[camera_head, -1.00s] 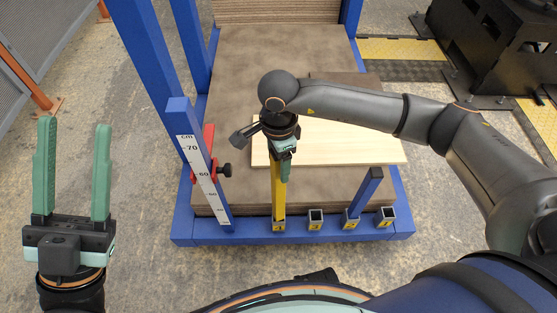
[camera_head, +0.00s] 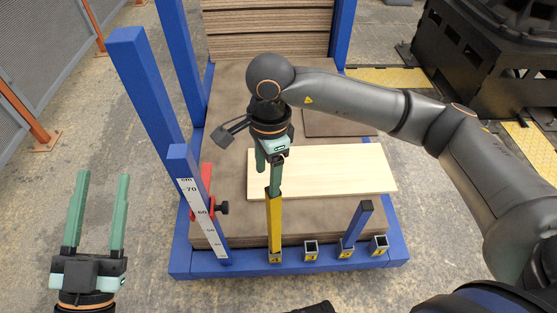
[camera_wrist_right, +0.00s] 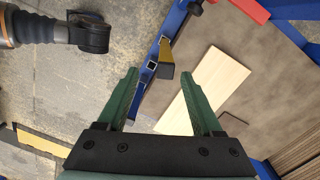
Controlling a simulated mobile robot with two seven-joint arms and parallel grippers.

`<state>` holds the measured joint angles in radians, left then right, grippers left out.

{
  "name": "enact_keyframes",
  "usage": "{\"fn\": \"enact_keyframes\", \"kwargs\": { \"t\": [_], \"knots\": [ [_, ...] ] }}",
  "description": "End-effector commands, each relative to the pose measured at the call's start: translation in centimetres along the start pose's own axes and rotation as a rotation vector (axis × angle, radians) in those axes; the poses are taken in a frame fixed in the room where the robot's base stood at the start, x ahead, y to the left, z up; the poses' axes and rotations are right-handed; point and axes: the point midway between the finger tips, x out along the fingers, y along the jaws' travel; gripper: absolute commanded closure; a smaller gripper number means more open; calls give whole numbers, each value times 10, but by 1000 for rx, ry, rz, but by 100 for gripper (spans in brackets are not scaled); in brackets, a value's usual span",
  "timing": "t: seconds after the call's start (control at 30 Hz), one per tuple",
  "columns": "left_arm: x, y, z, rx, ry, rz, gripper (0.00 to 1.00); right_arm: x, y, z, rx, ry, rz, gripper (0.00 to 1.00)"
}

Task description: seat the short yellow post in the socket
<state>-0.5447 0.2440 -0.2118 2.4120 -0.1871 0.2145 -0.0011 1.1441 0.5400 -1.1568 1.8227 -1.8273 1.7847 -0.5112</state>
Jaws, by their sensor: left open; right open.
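The short yellow post (camera_head: 275,222) stands upright with its lower end at the leftmost socket (camera_head: 275,257) of the blue front rail. In the right wrist view the post (camera_wrist_right: 166,50) shows its dark end just beyond and between the fingertips. My right gripper (camera_head: 269,180) is open at the post's upper end, and one finger overlaps the post in the head view. The right wrist view shows its jaws (camera_wrist_right: 160,75) apart, with nothing gripped. How deep the post sits is hard to tell. My left gripper (camera_head: 103,175) is open and empty, off to the left.
A blue post (camera_head: 358,222) leans in another socket. Two sockets (camera_head: 311,250) (camera_head: 379,244) look empty. A pale board (camera_head: 330,170) lies on the brown stack behind. A blue upright with a scale (camera_head: 198,205) and a red clamp (camera_head: 207,190) stand left of the post.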

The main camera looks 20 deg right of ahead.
Motion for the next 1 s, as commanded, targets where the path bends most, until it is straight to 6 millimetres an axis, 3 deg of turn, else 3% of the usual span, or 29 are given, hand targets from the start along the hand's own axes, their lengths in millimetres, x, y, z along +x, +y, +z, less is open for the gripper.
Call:
{"fn": "enact_keyframes", "kwargs": {
  "t": [0.13,0.23,0.33,0.47,0.57,0.7,0.8,0.93,0.97,1.0],
  "knots": [
    [0,0,1,-1,-1,0,50,19,52,68,-7,-301,163,33],
    [0,0,0,-1,-1,0,50,7,98,124,37,-596,333,33],
    [0,0,0,-1,-1,0,50,-27,134,167,124,-888,518,33],
    [0,0,0,-1,0,0,50,-87,158,193,293,-1240,776,33],
    [0,0,0,-1,0,0,50,-134,156,190,461,-1486,984,33],
    [0,0,0,-1,0,0,50,-182,132,157,742,-1788,1284,33],
    [0,0,0,-1,1,0,50,-195,106,118,974,-1970,1503,33],
    [0,0,0,-1,1,0,50,-185,78,62,1283,-2147,1770,33],
    [0,0,0,-1,1,0,50,-179,74,50,-1348,2173,-1820,33],
    [0,0,0,-1,1,0,50,-172,69,36,-1345,2074,-1774,33]
  ]
}}
